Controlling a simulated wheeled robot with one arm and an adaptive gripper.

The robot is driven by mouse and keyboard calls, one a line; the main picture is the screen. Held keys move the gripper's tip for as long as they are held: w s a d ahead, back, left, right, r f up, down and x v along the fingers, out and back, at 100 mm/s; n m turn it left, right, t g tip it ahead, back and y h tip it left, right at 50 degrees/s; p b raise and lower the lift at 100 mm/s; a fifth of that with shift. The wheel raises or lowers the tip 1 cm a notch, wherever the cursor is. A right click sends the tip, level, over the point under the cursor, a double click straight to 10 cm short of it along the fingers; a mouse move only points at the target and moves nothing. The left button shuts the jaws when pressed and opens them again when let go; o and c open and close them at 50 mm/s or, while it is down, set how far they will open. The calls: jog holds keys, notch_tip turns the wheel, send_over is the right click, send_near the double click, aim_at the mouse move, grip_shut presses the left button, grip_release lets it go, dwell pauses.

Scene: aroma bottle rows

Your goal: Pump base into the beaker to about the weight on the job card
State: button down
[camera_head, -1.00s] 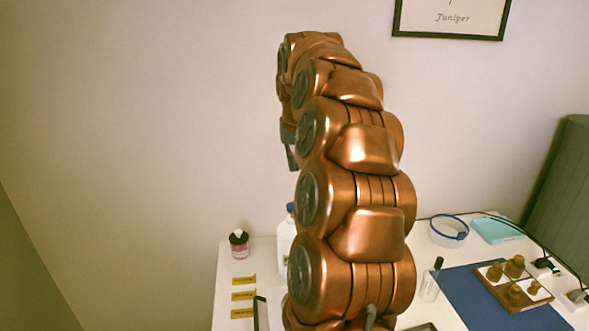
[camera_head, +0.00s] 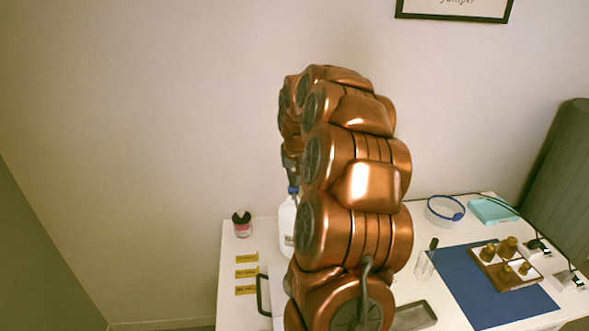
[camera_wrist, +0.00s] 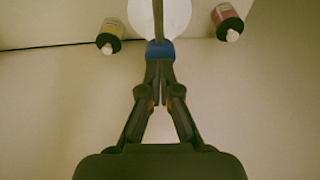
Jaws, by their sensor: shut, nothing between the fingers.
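A white bottle (camera_head: 287,226) with a blue pump top (camera_head: 293,190) stands at the back of the table, partly hidden by my copper arm. In the wrist view the blue top (camera_wrist: 160,49) lies just beyond my fingertips, with a dark bar running from it across a round white shape (camera_wrist: 176,16). My gripper (camera_wrist: 160,98) is shut and empty, fingertips together over the blue top; I cannot tell whether they touch it. In the head view my gripper (camera_head: 291,168) is right above the bottle. I cannot make out the beaker or a readable job card; my arm hides part of the table.
A pink bottle (camera_head: 242,224) and yellow labels (camera_head: 246,273) are at the left. A small glass (camera_head: 424,266), blue mat (camera_head: 480,295), wooden tray with brown bottles (camera_head: 507,264), grey tray (camera_head: 412,316) and blue-rimmed bowl (camera_head: 445,210) are at the right.

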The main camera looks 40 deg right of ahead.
jog(key=shift+f, duration=0.25)
jog(key=f+b, duration=0.1)
jog(key=b, duration=0.1)
jog(key=shift+f+b, duration=0.3)
jog(key=shift+f, duration=0.1)
dwell(0.4)
jog(key=b+v, duration=0.2)
jog(key=v, duration=1.2)
jog(key=shift+w+d+r, duration=0.25)
jog(key=shift+w+d, duration=0.05)
jog(key=shift+w, duration=0.05)
